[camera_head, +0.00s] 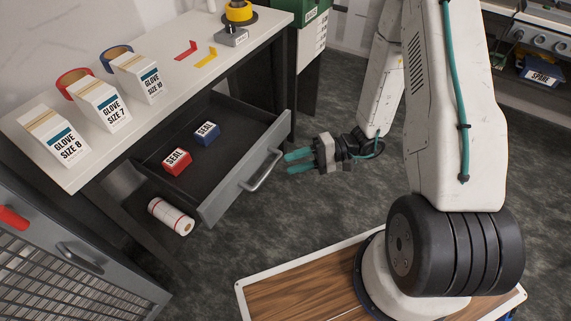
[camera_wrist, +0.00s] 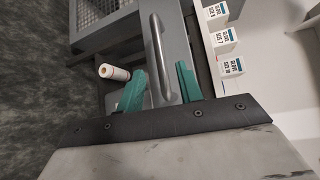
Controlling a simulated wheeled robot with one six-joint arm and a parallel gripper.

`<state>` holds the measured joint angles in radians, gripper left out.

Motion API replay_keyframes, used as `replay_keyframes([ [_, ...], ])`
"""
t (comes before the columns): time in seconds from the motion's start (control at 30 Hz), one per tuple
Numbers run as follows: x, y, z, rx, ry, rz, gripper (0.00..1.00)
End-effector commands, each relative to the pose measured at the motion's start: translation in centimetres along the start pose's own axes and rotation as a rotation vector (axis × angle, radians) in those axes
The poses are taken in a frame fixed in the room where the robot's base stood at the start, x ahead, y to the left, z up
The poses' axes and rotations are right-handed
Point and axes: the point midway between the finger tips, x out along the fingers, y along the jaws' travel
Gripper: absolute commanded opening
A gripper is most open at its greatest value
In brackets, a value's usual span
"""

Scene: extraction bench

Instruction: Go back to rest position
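My gripper (camera_head: 287,163) is open and empty, its two teal fingers pointing left. It hangs over the floor just right of the open drawer's front. In the wrist view the fingers (camera_wrist: 160,82) stand apart, with the bar handle (camera_wrist: 160,60) showing in the gap beyond them. In the head view that handle (camera_head: 262,170) is left of the fingertips and looks apart from them. The grey drawer (camera_head: 243,172) is pulled out under the bench. A red SEAL box (camera_head: 177,162) and a blue SEAL box (camera_head: 206,133) lie in it.
The white bench top (camera_head: 150,103) bears several glove boxes, tape rolls and small tools. A white roll (camera_head: 171,217) lies below the drawer. A barred grey unit (camera_head: 75,262) stands at lower left. Dark floor (camera_head: 330,205) is clear around my gripper.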

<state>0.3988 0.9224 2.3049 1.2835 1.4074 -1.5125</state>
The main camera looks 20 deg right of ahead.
Motion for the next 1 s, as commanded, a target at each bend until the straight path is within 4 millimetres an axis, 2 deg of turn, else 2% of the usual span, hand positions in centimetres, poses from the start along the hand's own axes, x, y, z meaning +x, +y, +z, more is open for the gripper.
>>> replay_keyframes([
  [0.5,-0.1,0.0,0.0,0.002,0.0,0.0,0.36],
  [0.67,-0.1,0.1,0.1,0.088,-0.006,0.005,0.36],
  [0.83,-0.2,0.4,3.1,0.3,-0.119,0.052,0.36],
  [1.0,-1.3,-2.2,5.8,0.424,-0.251,0.183,0.36],
])
